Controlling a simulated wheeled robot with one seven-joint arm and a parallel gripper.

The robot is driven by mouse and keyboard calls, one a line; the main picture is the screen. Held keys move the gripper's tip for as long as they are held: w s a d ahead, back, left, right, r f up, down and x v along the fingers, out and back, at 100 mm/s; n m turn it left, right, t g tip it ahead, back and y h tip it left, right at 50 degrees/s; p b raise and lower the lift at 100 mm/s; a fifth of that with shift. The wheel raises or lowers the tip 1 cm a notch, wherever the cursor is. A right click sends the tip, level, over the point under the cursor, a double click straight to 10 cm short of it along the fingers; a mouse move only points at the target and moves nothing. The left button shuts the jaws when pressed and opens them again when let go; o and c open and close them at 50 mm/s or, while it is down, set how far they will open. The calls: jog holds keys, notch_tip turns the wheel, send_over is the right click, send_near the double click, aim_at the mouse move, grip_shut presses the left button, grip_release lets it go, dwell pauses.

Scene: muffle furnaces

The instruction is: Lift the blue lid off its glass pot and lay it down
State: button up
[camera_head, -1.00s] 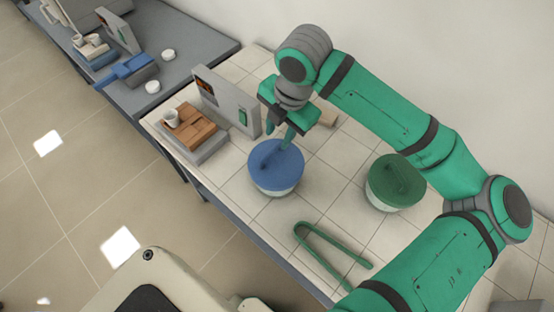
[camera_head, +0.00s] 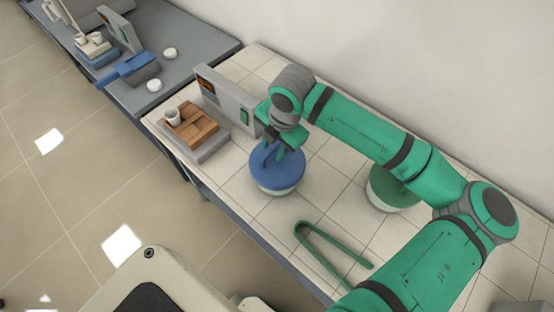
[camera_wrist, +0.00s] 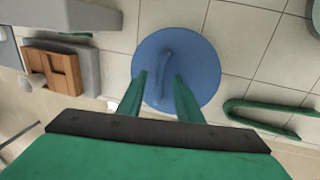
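The blue lid (camera_head: 279,171) sits on its glass pot (camera_head: 276,190) on the tiled bench. In the wrist view the lid (camera_wrist: 205,62) is a blue disc with a raised arched handle (camera_wrist: 165,58) across its middle. My gripper (camera_head: 273,153) is directly over the lid, pointing down. In the wrist view its two fingers (camera_wrist: 160,88) are apart, one on each side of the handle's lower end. I see no finger closed on the handle. Whether the fingertips touch the lid cannot be told.
A green-lidded pot (camera_head: 388,190) stands to the right, partly behind my arm. Green tongs (camera_head: 325,250) lie in front. A furnace (camera_head: 232,108) with brown bricks (camera_head: 192,124) and a white cup (camera_head: 173,116) stands at the left. Bare tiles surround the blue-lidded pot.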

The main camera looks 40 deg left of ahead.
aim_at(274, 149)
jog(key=shift+c, duration=0.6)
grip_shut()
jog(key=shift+r, duration=0.2)
jog(key=shift+r, duration=0.3)
notch_tip(274, 149, up, 2)
jog(key=shift+r, duration=0.1)
jog(key=s+r, duration=1.4)
jog(key=shift+a, duration=0.15)
